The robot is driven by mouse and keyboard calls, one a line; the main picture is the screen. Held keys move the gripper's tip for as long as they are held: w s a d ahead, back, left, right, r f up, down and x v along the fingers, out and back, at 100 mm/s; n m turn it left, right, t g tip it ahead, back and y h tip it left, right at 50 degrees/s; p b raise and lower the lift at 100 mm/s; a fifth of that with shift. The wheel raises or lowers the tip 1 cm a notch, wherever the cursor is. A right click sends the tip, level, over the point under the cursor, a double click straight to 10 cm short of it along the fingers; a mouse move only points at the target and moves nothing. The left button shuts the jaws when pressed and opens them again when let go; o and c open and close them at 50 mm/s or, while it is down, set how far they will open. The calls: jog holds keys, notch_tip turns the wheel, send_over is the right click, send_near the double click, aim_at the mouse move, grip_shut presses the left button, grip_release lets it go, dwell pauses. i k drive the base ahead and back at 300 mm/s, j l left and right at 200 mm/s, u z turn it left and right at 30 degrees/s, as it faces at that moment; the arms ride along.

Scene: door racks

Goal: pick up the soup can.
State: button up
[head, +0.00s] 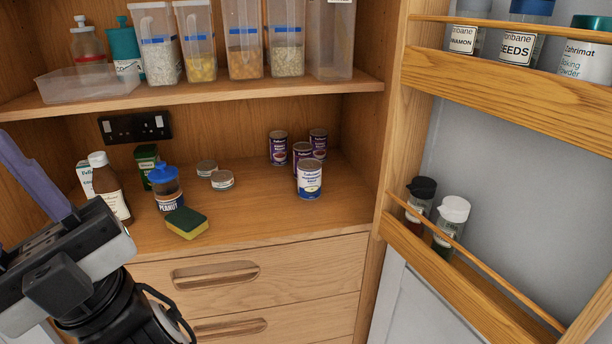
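Several cans stand upright at the right of the cupboard worktop. The front can (310,180) has a white and blue label. Behind it are three purple-labelled cans: one at the back left (278,147), one in the middle (301,153) and one at the back right (318,143). The labels are too small for me to tell which one is soup. My gripper (38,185) is at the left edge, well left of the cans and touching none of them. Its finger ends are partly cut off, so its opening is unclear.
Left on the worktop are a brown bottle (108,190), peanut jar (166,188), green tin (147,163), sponge (186,223) and two low tins (222,180). A shelf (220,92) overhangs. The open door's racks (500,92) stand right. Worktop before the cans is clear.

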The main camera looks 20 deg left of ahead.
aim_at(309, 170)
jog(key=i+j, duration=0.2)
jog(key=j, duration=0.2)
jog(key=i+j, duration=0.15)
jog(key=j, duration=0.25)
jog(key=i+j, duration=0.2)
jog(key=j, duration=0.2)
jog(key=k+l+u, duration=0.25)
jog(key=k+u, duration=0.15)
jog(key=k, duration=0.55)
jog(key=k+u, duration=0.35)
jog(key=k, duration=0.55)
jog(key=i+j, duration=0.15)
jog(key=i, duration=0.8)
jog(key=i+j, duration=0.15)
jog(key=i, duration=0.8)
jog(key=j+u, duration=0.05)
